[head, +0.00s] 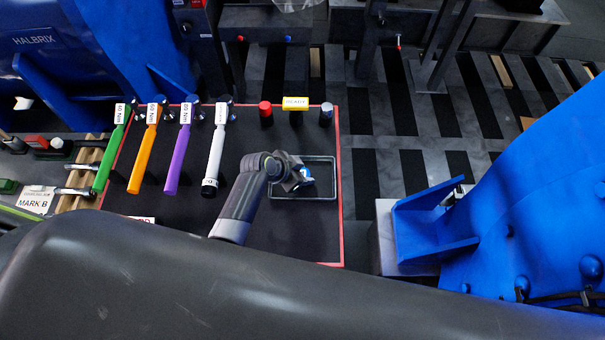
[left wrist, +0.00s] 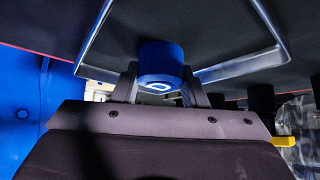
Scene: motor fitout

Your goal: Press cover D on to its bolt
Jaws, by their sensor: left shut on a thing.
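A blue cylindrical cover (left wrist: 161,62) with a white mark that looks like a letter D sits between the fingers of my left gripper (left wrist: 165,88) in the left wrist view. The gripper is shut on it. In the head view my left gripper (head: 300,180) is over the dark rectangular tray (head: 305,198) on the red-edged mat, and a bit of the blue cover (head: 306,173) shows at its tip. I cannot tell whether the cover touches the tray. The blue motor foot (head: 425,222) stands at the right, with a small metal part (head: 458,190) beside it. My right gripper is not in view.
Green, orange, purple and white tools (head: 215,150) lie left on the mat (head: 270,235). Blue motor housing (head: 540,190) fills the right.

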